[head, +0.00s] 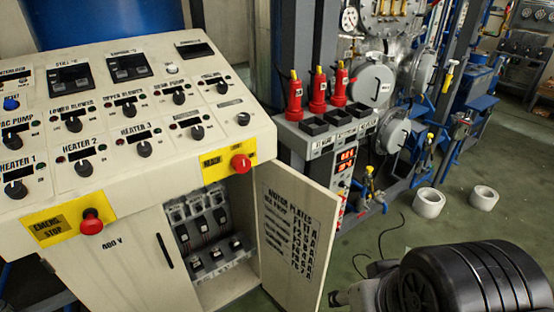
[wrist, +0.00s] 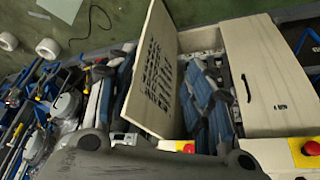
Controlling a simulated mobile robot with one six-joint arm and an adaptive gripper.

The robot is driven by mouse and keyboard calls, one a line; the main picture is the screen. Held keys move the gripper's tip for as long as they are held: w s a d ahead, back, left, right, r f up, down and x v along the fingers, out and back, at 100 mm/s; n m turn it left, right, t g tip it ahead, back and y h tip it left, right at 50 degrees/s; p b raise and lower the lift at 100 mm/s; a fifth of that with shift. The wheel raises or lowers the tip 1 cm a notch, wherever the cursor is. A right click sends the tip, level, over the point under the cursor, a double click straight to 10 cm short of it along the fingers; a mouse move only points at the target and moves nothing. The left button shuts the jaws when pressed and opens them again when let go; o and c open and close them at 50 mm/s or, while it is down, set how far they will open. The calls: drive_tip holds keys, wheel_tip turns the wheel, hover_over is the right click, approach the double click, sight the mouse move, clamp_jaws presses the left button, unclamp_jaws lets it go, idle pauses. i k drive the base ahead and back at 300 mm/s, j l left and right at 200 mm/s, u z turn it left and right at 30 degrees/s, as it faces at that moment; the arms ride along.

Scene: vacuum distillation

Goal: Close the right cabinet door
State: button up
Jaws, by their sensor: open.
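The right cabinet door (head: 290,235) is a cream panel with a printed list. It stands swung open from the right side of the cabinet opening, showing switches (head: 207,225) inside. It also shows in the wrist view (wrist: 152,75). My gripper (wrist: 160,62) is open, with one blue-grey finger on each side of the door in the wrist picture. I cannot tell whether either finger touches the door. In the head view my dark arm covers the lower right, and the gripper is mostly hidden. The left cabinet door (head: 125,265) is shut.
The sloped control panel (head: 120,120) overhangs the cabinet, with a red emergency stop (head: 91,222) and another red knob (head: 241,164) jutting out. A grey unit with red fittings (head: 318,95) stands right behind the open door. White rings (head: 429,203) and a cable lie on the green floor.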

sight(297, 216)
drive_tip(key=i+l+u, duration=0.1)
drive_tip(key=u, duration=1.1)
drive_tip(key=l+u, duration=0.25)
drive_tip(key=l, duration=0.35)
drive_tip(key=i+l+u, duration=0.1)
drive_tip(key=l+u, duration=0.2)
drive_tip(key=l, duration=0.3)
drive_tip(key=l+u, duration=0.25)
drive_tip(key=l, duration=0.3)
drive_tip(key=k+l+u, duration=0.25)
drive_tip(key=l, duration=0.35)
drive_tip(key=l+u, duration=0.3)
drive_tip(key=l, duration=0.3)
drive_tip(key=k+l+z, duration=0.1)
drive_tip(key=k+j+z, duration=0.2)
drive_tip(key=k+j, duration=0.05)
drive_tip(key=j, duration=0.05)
